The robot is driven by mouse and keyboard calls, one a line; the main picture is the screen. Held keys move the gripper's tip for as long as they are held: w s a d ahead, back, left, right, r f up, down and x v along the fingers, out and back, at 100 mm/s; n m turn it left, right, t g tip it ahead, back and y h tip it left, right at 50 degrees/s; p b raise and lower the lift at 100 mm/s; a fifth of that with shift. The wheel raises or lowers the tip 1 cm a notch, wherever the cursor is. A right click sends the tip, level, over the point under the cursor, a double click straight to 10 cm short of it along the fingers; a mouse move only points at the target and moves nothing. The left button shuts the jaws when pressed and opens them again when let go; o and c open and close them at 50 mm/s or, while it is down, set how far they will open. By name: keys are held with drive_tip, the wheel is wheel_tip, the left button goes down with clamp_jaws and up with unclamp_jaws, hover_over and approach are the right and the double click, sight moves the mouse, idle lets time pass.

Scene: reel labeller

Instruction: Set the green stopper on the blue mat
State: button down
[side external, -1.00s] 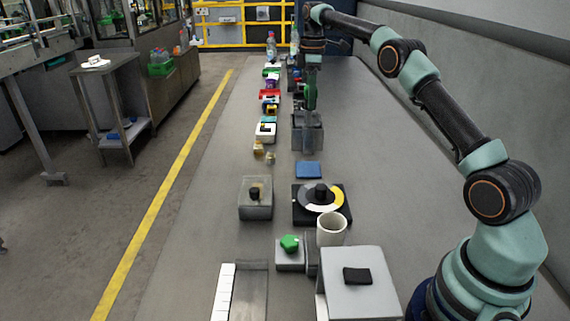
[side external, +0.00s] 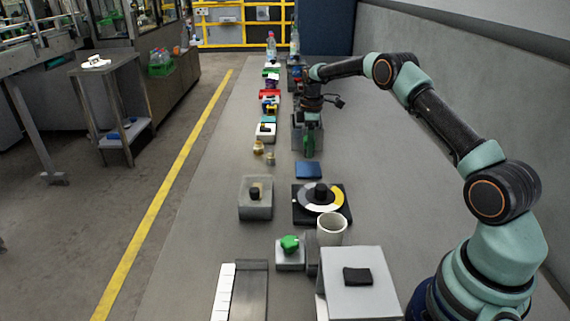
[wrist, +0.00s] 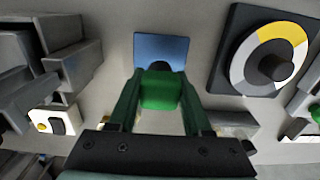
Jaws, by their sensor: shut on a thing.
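The green stopper (wrist: 162,95), with a dark end, is held between the two green fingers of my gripper (wrist: 160,82) in the wrist view. The blue mat (wrist: 160,48) lies flat and bare just beyond the stopper there, partly covered by the stopper's dark end. In the side external view the blue mat (side external: 308,170) lies on the bench, and my gripper (side external: 309,150) points down just behind it, in front of a grey box. The stopper cannot be told apart from the green fingers in that view.
A dial with a white and yellow ring (side external: 321,197) sits in front of the mat, also at right in the wrist view (wrist: 268,64). A grey holder (side external: 256,198), a white cup (side external: 331,229) and a green knob (side external: 289,243) stand nearer. Small brass pieces (side external: 258,147) are left of the gripper.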

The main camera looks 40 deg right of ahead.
sight(308, 168)
drive_tip(key=shift+f, duration=2.25)
drive_tip(key=shift+f, duration=0.1)
drive_tip(key=shift+c, duration=1.7)
unclamp_jaws()
